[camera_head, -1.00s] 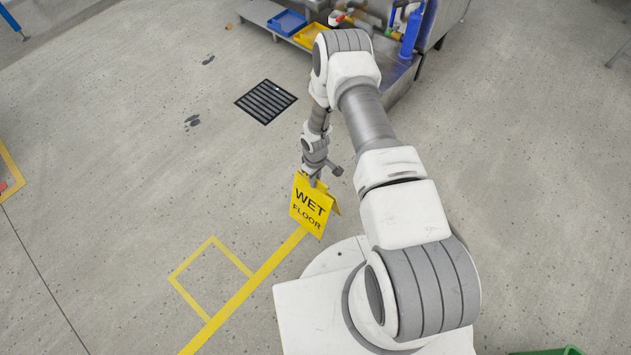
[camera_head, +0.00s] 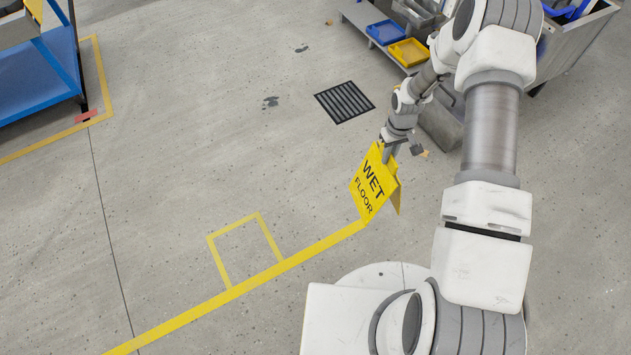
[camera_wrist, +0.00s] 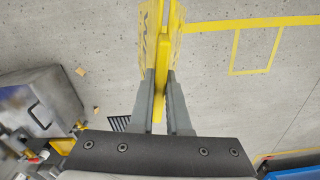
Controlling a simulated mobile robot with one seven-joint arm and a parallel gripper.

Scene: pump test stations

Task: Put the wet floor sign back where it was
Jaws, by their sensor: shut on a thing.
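The yellow wet floor sign (camera_head: 369,184) hangs in my gripper (camera_head: 389,152), gripped at its top edge, with its "WET FLOOR" face showing in the head view. Its two panels are slightly spread. In the wrist view my gripper (camera_wrist: 160,92) is shut on the top of the sign (camera_wrist: 163,45), which runs up out of the picture. Whether the sign's lower edge touches the floor I cannot tell. A yellow square outline (camera_head: 246,252) is marked on the floor to the left of the sign, joined to a long yellow line (camera_head: 300,258). The square is empty.
A black floor drain (camera_head: 345,102) lies behind the sign. A low shelf with a blue tray (camera_head: 386,32) and a yellow tray (camera_head: 409,52) stands at the back. Floor around the square is clear.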

